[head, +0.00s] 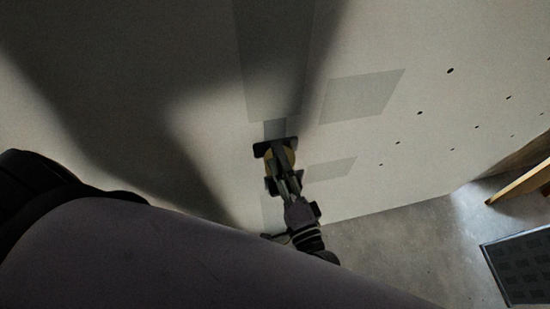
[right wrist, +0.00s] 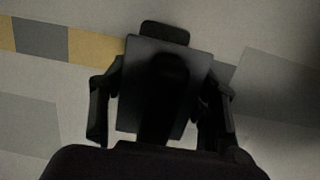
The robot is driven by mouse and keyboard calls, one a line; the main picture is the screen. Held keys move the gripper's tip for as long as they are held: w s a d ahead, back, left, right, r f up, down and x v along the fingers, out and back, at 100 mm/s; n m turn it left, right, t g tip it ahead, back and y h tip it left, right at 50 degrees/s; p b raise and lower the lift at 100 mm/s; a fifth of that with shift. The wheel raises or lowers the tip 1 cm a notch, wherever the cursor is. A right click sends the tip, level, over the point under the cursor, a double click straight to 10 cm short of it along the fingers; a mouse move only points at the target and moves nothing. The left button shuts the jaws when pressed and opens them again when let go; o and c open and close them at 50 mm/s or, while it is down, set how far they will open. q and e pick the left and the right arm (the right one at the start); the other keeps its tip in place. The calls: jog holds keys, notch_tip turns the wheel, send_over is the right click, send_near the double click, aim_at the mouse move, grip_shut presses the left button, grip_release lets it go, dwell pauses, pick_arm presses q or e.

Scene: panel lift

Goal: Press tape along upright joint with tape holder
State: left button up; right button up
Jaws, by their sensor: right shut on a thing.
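My right gripper (head: 283,172) is shut on the tape holder (head: 261,149), a dark tool with a yellow part showing, against or very close to the pale wall panel (head: 400,120). Contact cannot be told. A narrow grey strip (head: 275,128) shows just above the holder, in line with a wider grey band (head: 272,55) up the wall; a paler strip (head: 272,212) shows below. In the right wrist view the dark plate of the holder (right wrist: 135,85) sits between the fingers of the gripper (right wrist: 163,112). A yellow and grey strip (right wrist: 40,40) runs left from it. My left gripper is out of view.
Grey patches (head: 360,96) and several small dark holes mark the panel to the right. Concrete floor (head: 400,255) shows at lower right, with a dark framed grid (head: 520,268) and a wooden piece (head: 522,184). My own arm fills the lower left. Broad shadows cover the wall.

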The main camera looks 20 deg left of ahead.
notch_tip(320, 180, up, 2)
jog(key=shift+r, duration=6.3)
jog(key=shift+f+b, duration=3.45)
jog(key=shift+f, duration=2.65)
notch_tip(320, 180, down, 12)
jog(key=b, duration=0.7)
jog(key=shift+f+b, duration=0.15)
jog(key=shift+b, duration=0.25)
notch_tip(320, 180, down, 24)
jog(key=b, duration=1.7)
jog(key=shift+r+b, duration=0.2)
jog(key=shift+b, duration=0.2)
